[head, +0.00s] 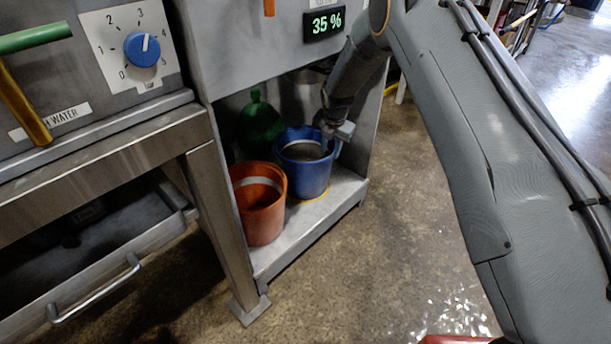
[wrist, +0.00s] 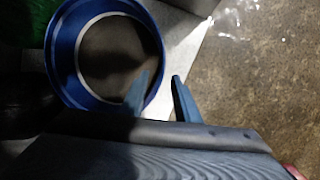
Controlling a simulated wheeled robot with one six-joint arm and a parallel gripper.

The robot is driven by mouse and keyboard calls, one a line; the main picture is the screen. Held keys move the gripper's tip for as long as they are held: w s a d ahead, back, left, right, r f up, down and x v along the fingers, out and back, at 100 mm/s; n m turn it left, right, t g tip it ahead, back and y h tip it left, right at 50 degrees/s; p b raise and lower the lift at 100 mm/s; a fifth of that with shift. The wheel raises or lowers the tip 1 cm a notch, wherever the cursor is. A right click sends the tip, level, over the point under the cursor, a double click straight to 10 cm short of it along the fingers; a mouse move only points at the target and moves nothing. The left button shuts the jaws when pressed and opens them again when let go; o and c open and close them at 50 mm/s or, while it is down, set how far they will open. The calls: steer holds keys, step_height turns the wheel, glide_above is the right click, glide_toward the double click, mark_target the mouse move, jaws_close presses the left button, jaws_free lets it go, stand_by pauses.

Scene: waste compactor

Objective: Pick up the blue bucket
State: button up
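The blue bucket (head: 308,178) stands upright on the low shelf of the machine, partly filled with dark grey material. The wrist view looks down into it, and its rim (wrist: 64,72) shows a pale band just inside. My gripper (head: 334,134) is at the bucket's right rim. In the wrist view my gripper (wrist: 158,90) is open, with one finger over the inside of the bucket and the other outside its wall. A gap shows between the fingers and the rim runs into it. I cannot tell whether either finger touches the wall.
An orange bucket (head: 262,212) stands close to the left of the blue one. A green container (head: 260,122) is behind it. The machine's body with a 35 % display (head: 325,22) overhangs the shelf (head: 318,218). A metal leg bounds it at left.

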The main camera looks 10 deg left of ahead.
mark_target(329, 166)
steer(key=shift+w+a+f+n, duration=0.1)
steer(key=shift+w+f+n, duration=0.1)
steer(key=shift+f, duration=0.25)
steer(key=shift+w+a+f+n, duration=0.1)
steer(key=shift+w+f, duration=0.05)
steer(key=shift+f, duration=0.3)
steer(key=b+x, duration=0.2)
steer(key=x, duration=0.4)
steer(key=shift+d+f+b, duration=0.15)
steer(key=shift+f+b, duration=0.2)
steer(key=shift+f, duration=0.05)
jaws_close()
steer(key=shift+r, duration=0.15)
